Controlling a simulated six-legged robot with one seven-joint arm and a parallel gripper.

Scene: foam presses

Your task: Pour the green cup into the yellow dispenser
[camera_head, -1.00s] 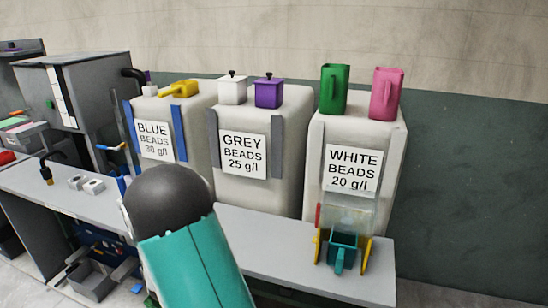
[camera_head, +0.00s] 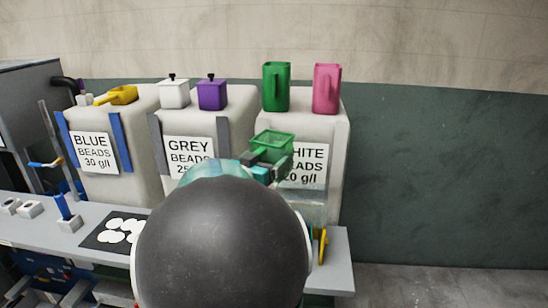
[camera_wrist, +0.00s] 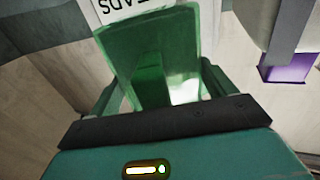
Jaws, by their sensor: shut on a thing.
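My gripper (camera_head: 266,168) is shut on a green cup (camera_head: 273,143), held up in front of the white beads bin. The cup's open rim shows in the head view, and it looks roughly upright. In the wrist view the cup (camera_wrist: 150,60) sits between my gripper's fingers (camera_wrist: 160,92); its contents cannot be told. A yellow side piece (camera_head: 323,246), seemingly part of the yellow dispenser, shows at the bench's right end, below and right of the cup. My arm hides the rest of it.
Blue, grey and white beads bins (camera_head: 335,150) stand along the wall. A green jug (camera_head: 276,87) and a pink jug (camera_head: 326,88) stand on the white bin, purple (camera_head: 212,95) and white lidded boxes on the grey one. A black mat (camera_head: 100,232) with white rounds lies on the bench.

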